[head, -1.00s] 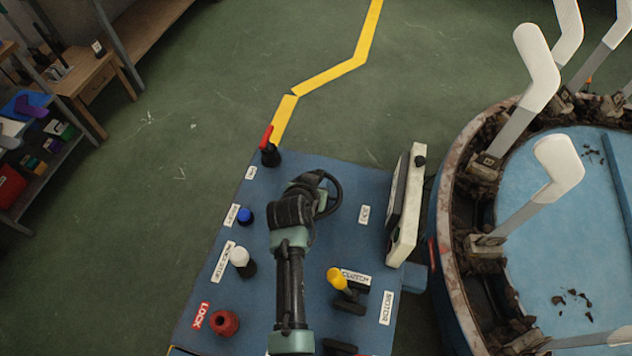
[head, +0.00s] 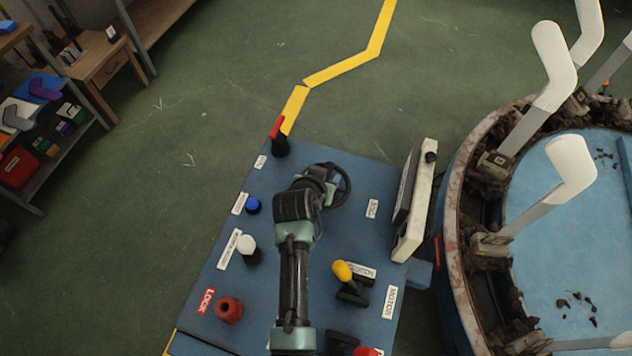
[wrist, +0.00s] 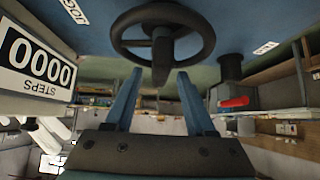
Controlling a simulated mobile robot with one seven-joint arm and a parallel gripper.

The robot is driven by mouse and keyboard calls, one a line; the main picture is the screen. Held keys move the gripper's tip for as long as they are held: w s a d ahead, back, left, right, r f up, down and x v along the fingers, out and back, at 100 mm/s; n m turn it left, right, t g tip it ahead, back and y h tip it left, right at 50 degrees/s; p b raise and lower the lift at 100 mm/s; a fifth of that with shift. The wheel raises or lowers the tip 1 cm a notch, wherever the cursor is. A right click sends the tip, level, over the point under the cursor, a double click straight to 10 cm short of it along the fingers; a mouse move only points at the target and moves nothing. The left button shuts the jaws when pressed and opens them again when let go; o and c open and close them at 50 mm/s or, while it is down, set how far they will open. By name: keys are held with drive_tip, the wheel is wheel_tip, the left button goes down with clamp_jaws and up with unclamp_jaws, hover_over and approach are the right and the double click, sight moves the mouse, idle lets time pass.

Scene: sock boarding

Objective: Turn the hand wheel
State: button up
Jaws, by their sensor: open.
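The hand wheel (wrist: 200,20) is a dark ring with a central hub and a handle-like piece hanging toward my gripper in the wrist view. In the head view the hand wheel (head: 346,186) shows partly at the top of the blue panel, with my arm covering its left part. My gripper (wrist: 161,75) is open, its two blue fingers apart on either side below the wheel's hub. The hub piece lies in line with the gap between the fingers; I cannot tell whether they touch it. In the head view the fingers are hidden by the arm.
The blue panel (head: 240,310) carries a red-handled lever (head: 278,130), a blue button (head: 253,206), a white knob (head: 246,245), a red lock knob (head: 229,309) and a yellow lever (head: 343,271). A counter box (head: 416,205) stands to the right, beside the round machine (head: 452,180).

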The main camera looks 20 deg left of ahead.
drive_tip(key=v, duration=1.1)
drive_tip(key=shift+s+r, duration=0.25)
drive_tip(key=w+d+r+t, duration=0.2)
drive_tip(key=w+r+t, duration=0.1)
drive_tip(key=r, duration=0.8)
drive_tip(key=w+d+r+t+y, duration=0.1)
drive_tip(key=w+r+t, duration=0.2)
drive_tip(key=r, duration=0.9)
drive_tip(key=w+d+r+t, duration=0.2)
drive_tip(key=r+t, duration=0.2)
drive_tip(key=r, duration=0.7)
drive_tip(key=s+d+r+t, duration=0.2)
drive_tip(key=s+r, duration=0.2)
drive_tip(key=r, duration=0.5)
drive_tip(key=s+d+r+t, duration=0.2)
drive_tip(key=s+r, duration=0.3)
drive_tip(key=r, duration=0.3)
drive_tip(key=s+d+r+t+h, duration=0.1)
drive_tip(key=s+r+t, duration=0.3)
drive_tip(key=r, duration=0.5)
drive_tip(key=shift+s+d+r, duration=0.3)
drive_tip(key=shift+d, duration=0.6)
drive_tip(key=shift+f, duration=0.1)
